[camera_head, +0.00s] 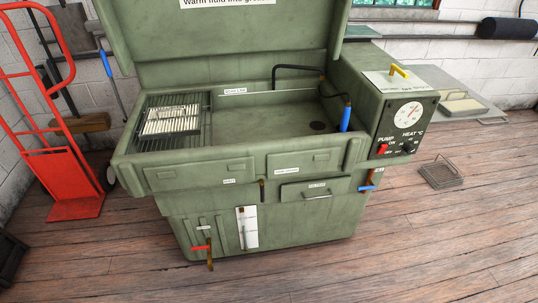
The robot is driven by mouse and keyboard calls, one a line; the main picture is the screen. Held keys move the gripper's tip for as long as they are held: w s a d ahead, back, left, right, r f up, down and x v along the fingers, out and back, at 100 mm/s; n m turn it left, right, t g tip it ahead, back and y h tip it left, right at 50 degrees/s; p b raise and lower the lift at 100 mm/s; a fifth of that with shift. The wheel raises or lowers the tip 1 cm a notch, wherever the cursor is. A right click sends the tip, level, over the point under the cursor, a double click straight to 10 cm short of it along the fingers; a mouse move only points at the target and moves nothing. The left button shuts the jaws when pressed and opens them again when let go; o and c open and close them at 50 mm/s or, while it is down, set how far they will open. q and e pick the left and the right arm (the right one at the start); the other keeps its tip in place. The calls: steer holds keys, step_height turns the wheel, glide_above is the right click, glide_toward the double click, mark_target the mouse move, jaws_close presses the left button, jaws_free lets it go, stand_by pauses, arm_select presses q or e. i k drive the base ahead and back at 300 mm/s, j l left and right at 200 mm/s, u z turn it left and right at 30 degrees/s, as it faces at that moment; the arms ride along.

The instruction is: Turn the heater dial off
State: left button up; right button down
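The heater dial (408,147) is a small dark knob under the "HEAT °C" label. It sits at the lower right of the black control panel (389,132) on the right end of the green parts washer. Its pointer setting is too small to tell. A round white gauge (408,114) is above it. A red pump switch (383,149) is to its left, under the "PUMP" label. Neither of my grippers shows in the head view.
The green washer (210,177) stands open with a basin, a rack (171,121) and a blue-handled spout (346,119). A red hand truck (75,208) is at left. Floor in front is clear.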

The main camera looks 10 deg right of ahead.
mark_target(408, 148)
steer(key=z, duration=1.25)
steer(key=i+l+u, duration=0.2)
steer(key=i+l, duration=0.2)
steer(key=l, duration=0.2)
steer(key=i+l, duration=0.2)
steer(key=i+l+u, duration=0.15)
steer(key=l, duration=0.3)
steer(key=i+l+u, duration=0.2)
steer(key=i+l, duration=0.15)
steer(key=l, duration=0.35)
